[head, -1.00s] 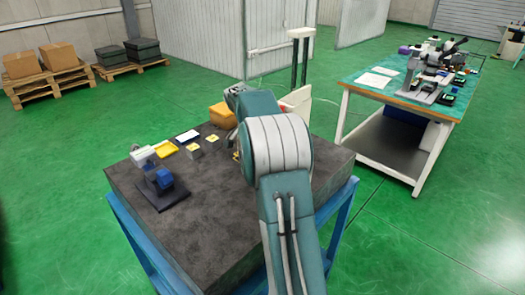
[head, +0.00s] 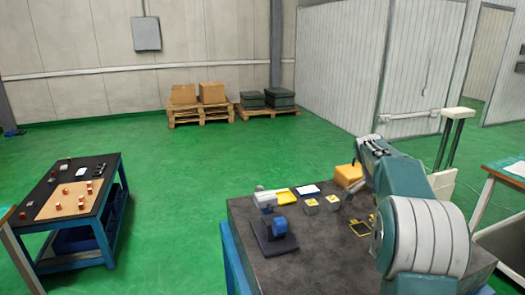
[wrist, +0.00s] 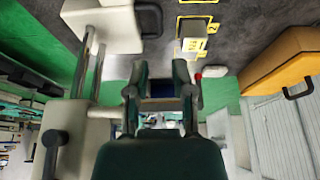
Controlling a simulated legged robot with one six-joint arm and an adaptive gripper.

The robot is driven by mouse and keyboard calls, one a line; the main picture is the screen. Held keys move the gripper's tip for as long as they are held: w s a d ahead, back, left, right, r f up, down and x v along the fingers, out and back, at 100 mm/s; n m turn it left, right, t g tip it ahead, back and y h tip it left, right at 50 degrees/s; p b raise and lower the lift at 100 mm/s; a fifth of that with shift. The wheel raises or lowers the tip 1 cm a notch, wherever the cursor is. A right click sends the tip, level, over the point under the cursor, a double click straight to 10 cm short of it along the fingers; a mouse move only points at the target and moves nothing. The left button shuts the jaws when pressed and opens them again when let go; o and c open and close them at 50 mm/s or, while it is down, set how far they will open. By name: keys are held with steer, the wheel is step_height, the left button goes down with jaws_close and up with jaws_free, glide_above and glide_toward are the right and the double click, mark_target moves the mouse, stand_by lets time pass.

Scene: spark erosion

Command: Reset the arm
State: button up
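My arm shows at the right of the head view, bent over the dark stone-topped table (head: 320,270). Its teal wrist end is raised near the table's back right, by the yellow-orange bin (head: 348,175). In the wrist view my gripper (wrist: 161,72) has two dark fingers standing apart. A dark blue patch shows between them, and I cannot tell what it is. No held object is clear. A small grey block with a yellow top (wrist: 193,38) lies beyond the fingers, apart from them.
A blue device on a dark base (head: 275,235), a yellow tray (head: 287,197) and small yellow-topped blocks (head: 311,206) stand on the table. A second bench (head: 75,175) is at left. Pallets with boxes (head: 200,112) stand behind. Green floor between is clear.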

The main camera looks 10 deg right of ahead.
steer(key=s+a+r+n+t+y, duration=0.15)
steer(key=s+a+r+n, duration=0.25)
steer(key=s+a, duration=0.45)
steer(key=s+a+r+n+t, duration=0.2)
steer(key=s+a+r+n, duration=0.25)
steer(key=a, duration=0.65)
steer(key=s+a+f+n+y, duration=0.1)
steer(key=s+a+f+n, duration=0.1)
steer(key=s, duration=0.4)
steer(key=s+a+f+n+t+y, duration=0.1)
steer(key=s+a+f+n, duration=0.1)
steer(key=s+a, duration=0.3)
steer(key=s+a+f+n+y, duration=0.1)
steer(key=s+a+f+n, duration=0.2)
steer(key=s, duration=0.4)
steer(key=shift+a+n, duration=0.35)
steer(key=shift+a, duration=0.15)
steer(key=shift+s+r+t, duration=0.1)
steer(key=shift+s+t, duration=0.05)
steer(key=shift+t, duration=0.1)
